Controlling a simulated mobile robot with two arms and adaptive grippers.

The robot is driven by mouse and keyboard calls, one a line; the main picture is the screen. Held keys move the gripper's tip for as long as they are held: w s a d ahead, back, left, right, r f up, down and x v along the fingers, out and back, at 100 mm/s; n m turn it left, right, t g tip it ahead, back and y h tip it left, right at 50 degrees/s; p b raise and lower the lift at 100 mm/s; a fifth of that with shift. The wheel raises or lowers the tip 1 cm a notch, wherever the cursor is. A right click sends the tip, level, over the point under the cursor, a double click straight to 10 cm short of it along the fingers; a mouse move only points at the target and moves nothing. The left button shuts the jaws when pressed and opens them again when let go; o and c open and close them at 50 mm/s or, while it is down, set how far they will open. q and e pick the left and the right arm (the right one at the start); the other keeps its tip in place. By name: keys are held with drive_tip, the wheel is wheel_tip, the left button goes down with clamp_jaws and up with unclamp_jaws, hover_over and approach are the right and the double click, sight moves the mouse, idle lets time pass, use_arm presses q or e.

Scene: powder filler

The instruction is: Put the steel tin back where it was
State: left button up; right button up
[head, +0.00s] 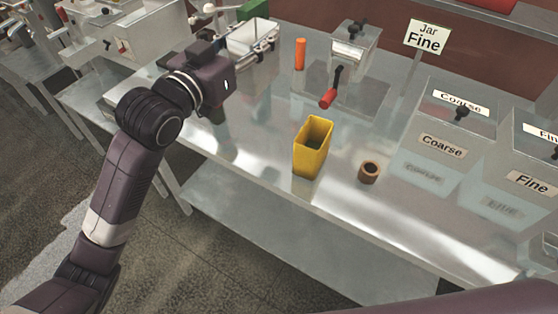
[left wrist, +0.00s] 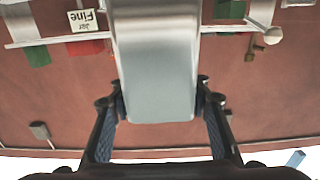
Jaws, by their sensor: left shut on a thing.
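The steel tin (left wrist: 155,70) fills the middle of the left wrist view, a smooth grey metal body between the two fingers. My left gripper (left wrist: 158,115) is shut on it. In the head view my left gripper (head: 262,50) reaches over the far left part of the steel table, and an open-topped pale metal container (head: 246,36), apparently the tin, shows at its fingers. Whether the tin touches the table is hard to tell. My right gripper is out of view.
A yellow open container (head: 310,155) and a small brown ring-shaped cup (head: 369,172) stand on the steel table (head: 270,150). An orange cylinder (head: 300,54) and a red-handled machine (head: 350,60) stand behind. Coarse (head: 445,125) and Fine bins are at right, near a "Jar Fine" sign (head: 427,37).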

sight(256, 70)
use_arm(q)
drive_tip(key=shift+s+d, duration=0.1)
drive_tip(key=shift+s, duration=0.05)
drive_tip(key=shift+s+d+f, duration=0.1)
drive_tip(key=shift+f, duration=0.3)
drive_tip(key=f, duration=0.6)
drive_tip(key=shift+a+f, duration=0.15)
drive_tip(key=shift+a, duration=0.05)
wheel_tip(256, 70, down, 13)
drive_tip(key=shift+p, duration=0.45)
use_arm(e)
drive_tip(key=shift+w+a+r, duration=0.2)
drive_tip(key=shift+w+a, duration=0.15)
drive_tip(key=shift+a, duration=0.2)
use_arm(q)
drive_tip(key=shift+d, duration=0.1)
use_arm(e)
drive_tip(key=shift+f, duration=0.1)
use_arm(q)
drive_tip(key=o, duration=1.7)
drive_tip(key=shift+c, duration=0.2)
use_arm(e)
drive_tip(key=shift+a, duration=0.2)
